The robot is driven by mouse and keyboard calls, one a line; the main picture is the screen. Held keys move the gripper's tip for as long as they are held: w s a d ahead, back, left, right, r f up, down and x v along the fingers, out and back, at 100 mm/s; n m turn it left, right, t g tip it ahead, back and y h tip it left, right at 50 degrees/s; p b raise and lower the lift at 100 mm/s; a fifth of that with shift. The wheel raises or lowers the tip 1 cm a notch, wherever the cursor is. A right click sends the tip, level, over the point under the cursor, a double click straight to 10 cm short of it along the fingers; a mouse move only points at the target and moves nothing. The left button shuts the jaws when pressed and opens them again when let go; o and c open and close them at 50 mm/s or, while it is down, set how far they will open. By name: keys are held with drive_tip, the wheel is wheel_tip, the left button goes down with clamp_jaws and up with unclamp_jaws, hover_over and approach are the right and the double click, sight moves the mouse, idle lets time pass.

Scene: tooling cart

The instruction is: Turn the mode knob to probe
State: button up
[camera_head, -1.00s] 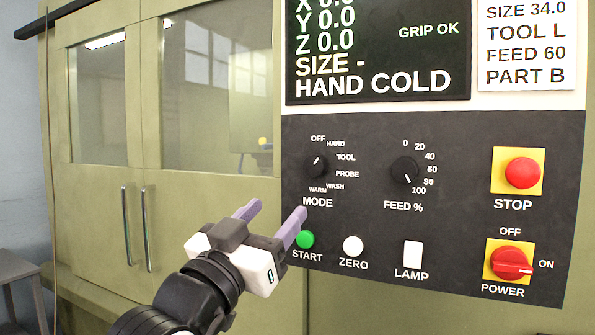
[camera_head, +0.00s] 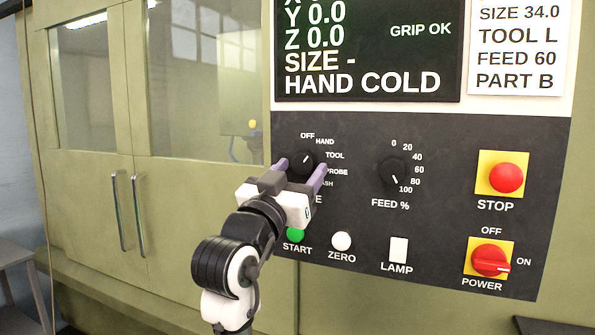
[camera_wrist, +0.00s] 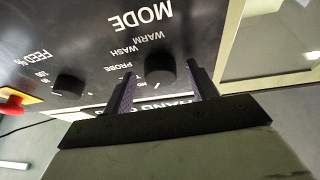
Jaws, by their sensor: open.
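The black mode knob (camera_head: 302,161) is on the dark control panel, with OFF, HAND, TOOL, PROBE and other labels around its right side. Its white mark points up and right, roughly toward HAND, and the screen (camera_head: 368,50) reads HAND COLD. My gripper (camera_head: 301,169) is open, its two purple fingers on either side of the knob. It hides the lower labels and part of the word MODE. In the wrist view, which is upside down, the knob (camera_wrist: 160,68) sits between the fingertips (camera_wrist: 160,72) with gaps visible. I cannot tell whether either finger touches it.
The feed knob (camera_head: 393,172) is to the right. The green start button (camera_head: 295,235), white zero button (camera_head: 341,241) and lamp switch (camera_head: 398,250) are below. The red stop button (camera_head: 506,177) and power switch (camera_head: 490,260) are at the far right.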

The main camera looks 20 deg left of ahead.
drive_tip(key=c, duration=1)
drive_tip(key=shift+m, duration=0.3)
drive_tip(key=m+h+b, duration=0.1)
drive_tip(key=m+b, duration=0.1)
drive_tip(key=m, duration=0.1)
drive_tip(key=shift+a+f+m+h+b, duration=0.1)
drive_tip(key=shift+a+m+h+b, duration=0.1)
drive_tip(key=shift+m+h+b, duration=0.15)
drive_tip(key=m+g+h+b, duration=0.1)
drive_tip(key=m, duration=0.1)
drive_tip(key=m+g+h, duration=0.1)
drive_tip(key=m, duration=0.2)
drive_tip(key=shift+a+r+b, duration=0.15)
drive_tip(key=shift+r+b, duration=0.05)
drive_tip(key=shift+b, duration=0.15)
drive_tip(key=m, duration=0.1)
drive_tip(key=m+g+h, duration=0.1)
drive_tip(key=m, duration=0.1)
drive_tip(key=m+g, duration=0.1)
drive_tip(key=m, duration=0.1)
drive_tip(key=shift+a+r, duration=0.1)
drive_tip(key=shift+r, duration=0.2)
drive_tip(key=shift+r+m+g, duration=0.1)
drive_tip(key=shift+m+g, duration=0.6)
drive_tip(key=shift+m, duration=0.95)
